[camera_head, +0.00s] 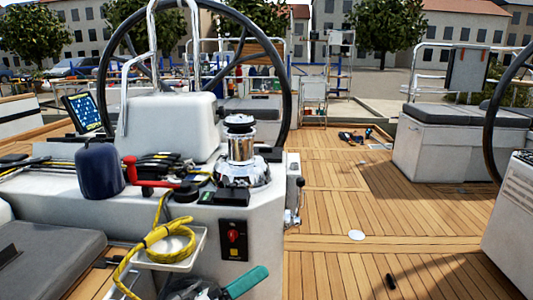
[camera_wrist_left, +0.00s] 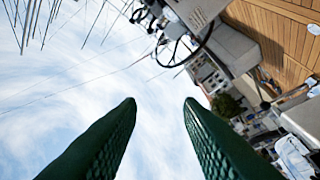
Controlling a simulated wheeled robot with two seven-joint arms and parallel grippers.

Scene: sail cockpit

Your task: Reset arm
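My left gripper (camera_wrist_left: 160,101) fills the lower part of the left wrist view. Its two dark green, ridged fingers are well apart, with only sky between them, so it is open and empty. In the head view a teal-green finger of the left gripper (camera_head: 246,282) shows at the bottom edge, below the front of the white cockpit console (camera_head: 262,225). My right gripper is in neither view.
On the console stand a chrome winch (camera_head: 240,150), a dark blue rounded cover (camera_head: 99,171) and a red-handled tool (camera_head: 150,180). A yellow rope (camera_head: 152,236) hangs over a small white tray (camera_head: 185,258). A steering wheel (camera_head: 285,75) rises behind. The wooden deck (camera_head: 330,215) at right is mostly clear.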

